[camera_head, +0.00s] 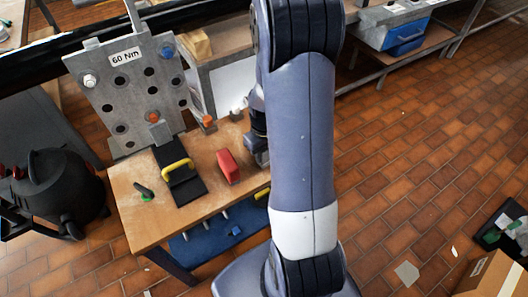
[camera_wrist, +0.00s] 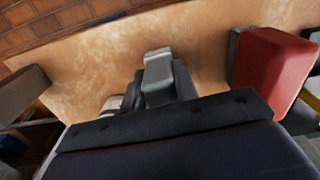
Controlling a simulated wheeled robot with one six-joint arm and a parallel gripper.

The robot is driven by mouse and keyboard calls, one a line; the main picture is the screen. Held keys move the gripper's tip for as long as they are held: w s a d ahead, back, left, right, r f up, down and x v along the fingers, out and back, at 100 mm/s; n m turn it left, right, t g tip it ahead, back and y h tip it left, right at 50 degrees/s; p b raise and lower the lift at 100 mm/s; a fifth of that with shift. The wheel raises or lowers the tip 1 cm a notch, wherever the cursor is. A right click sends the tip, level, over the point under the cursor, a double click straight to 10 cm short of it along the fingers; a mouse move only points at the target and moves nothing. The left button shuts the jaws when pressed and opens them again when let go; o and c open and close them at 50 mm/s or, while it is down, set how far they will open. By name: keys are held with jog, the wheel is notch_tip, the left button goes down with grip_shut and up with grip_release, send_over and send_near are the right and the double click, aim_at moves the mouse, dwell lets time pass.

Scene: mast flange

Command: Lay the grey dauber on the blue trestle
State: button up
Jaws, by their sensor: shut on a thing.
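My gripper (camera_head: 257,150) is over the right side of a wooden-topped bench (camera_head: 145,225), partly hidden by my arm. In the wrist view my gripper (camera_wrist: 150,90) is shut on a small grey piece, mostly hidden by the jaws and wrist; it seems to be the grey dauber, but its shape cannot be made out. The bench has blue legs and a blue lower part (camera_head: 205,245), which I take as the blue trestle. Whether the held piece touches the wooden top cannot be told.
A red block (camera_head: 228,167) stands left of my gripper, and also shows in the wrist view (camera_wrist: 275,65). A black plate with a yellow handle (camera_head: 180,172) and a black-and-green tool (camera_head: 145,192) lie further left. A perforated grey flange plate (camera_head: 130,85) stands behind.

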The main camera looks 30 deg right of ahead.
jog(key=shift+f, duration=0.2)
jog(key=o, duration=1)
jog(key=shift+c, duration=0.2)
jog(key=r, duration=0.7)
jog(key=a+r+p, duration=0.1)
jog(key=r, duration=0.2)
jog(key=shift+r, duration=0.4)
jog(key=f, duration=0.3)
jog(key=f+b, duration=0.1)
jog(key=f, duration=0.3)
jog(key=d+f, duration=0.1)
jog(key=f, duration=0.3)
jog(key=shift+r, duration=0.1)
